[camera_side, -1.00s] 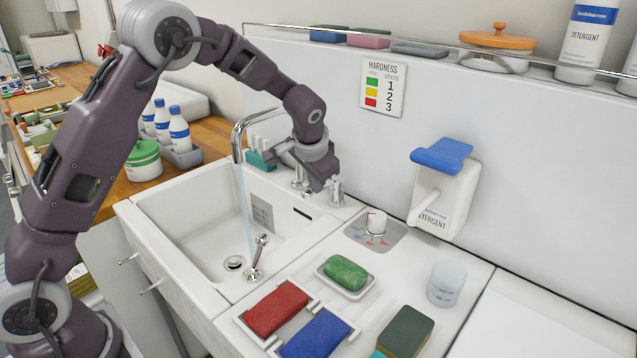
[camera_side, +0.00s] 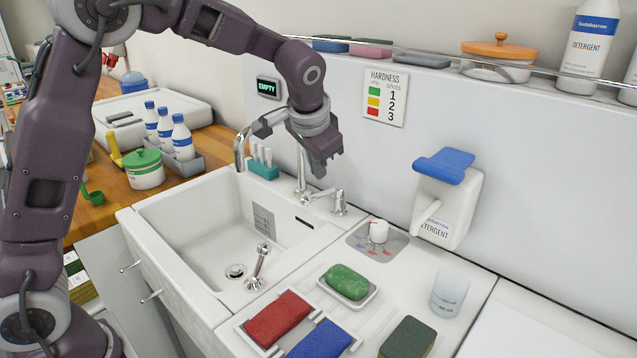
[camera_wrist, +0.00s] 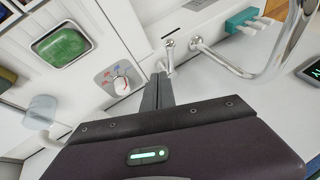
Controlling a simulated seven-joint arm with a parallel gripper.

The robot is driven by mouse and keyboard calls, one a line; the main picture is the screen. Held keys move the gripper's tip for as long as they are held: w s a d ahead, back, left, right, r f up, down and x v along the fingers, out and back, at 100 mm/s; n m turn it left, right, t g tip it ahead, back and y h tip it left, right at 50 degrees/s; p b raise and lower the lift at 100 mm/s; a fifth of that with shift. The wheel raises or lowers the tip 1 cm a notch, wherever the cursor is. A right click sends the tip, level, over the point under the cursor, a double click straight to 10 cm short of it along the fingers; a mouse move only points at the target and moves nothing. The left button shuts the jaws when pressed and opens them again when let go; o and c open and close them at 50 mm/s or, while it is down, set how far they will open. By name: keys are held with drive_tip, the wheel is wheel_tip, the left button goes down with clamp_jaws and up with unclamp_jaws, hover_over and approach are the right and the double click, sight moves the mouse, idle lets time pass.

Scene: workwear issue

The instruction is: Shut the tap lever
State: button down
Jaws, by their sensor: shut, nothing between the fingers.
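The chrome tap (camera_side: 301,180) stands at the back edge of the white sink (camera_side: 150,222). Its curved spout is partly hidden behind my gripper, and no water stream shows below it. The short chrome lever post (camera_side: 338,203) stands to the right of the tap base; in the wrist view this post (camera_wrist: 168,58) is just beyond my fingertips. My gripper (camera_side: 320,172) is shut and empty, pointing down above the lever and tap base. In the wrist view the closed fingers (camera_wrist: 159,78) reach close to the post; I cannot tell whether they touch it.
A dial (camera_side: 377,232), a green soap (camera_side: 347,282) in a dish and red and blue sponges lie on the right counter. A detergent dispenser (camera_side: 445,195) hangs on the wall. A teal holder (camera_side: 262,169) stands behind the sink.

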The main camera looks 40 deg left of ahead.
drive_tip(key=r, duration=0.1)
drive_tip(key=g+y, duration=0.2)
drive_tip(key=y, duration=0.3)
approach(325, 195)
drive_tip(key=shift+m, duration=0.4)
drive_tip(key=a+f, duration=0.1)
drive_tip(key=f, duration=0.1)
drive_tip(key=a+f, duration=0.1)
drive_tip(key=s+a+f, duration=0.1)
drive_tip(key=a+f, duration=0.1)
drive_tip(key=shift+a+f, duration=0.15)
drive_tip(key=shift+f, duration=0.15)
drive_tip(key=shift+w, duration=0.1)
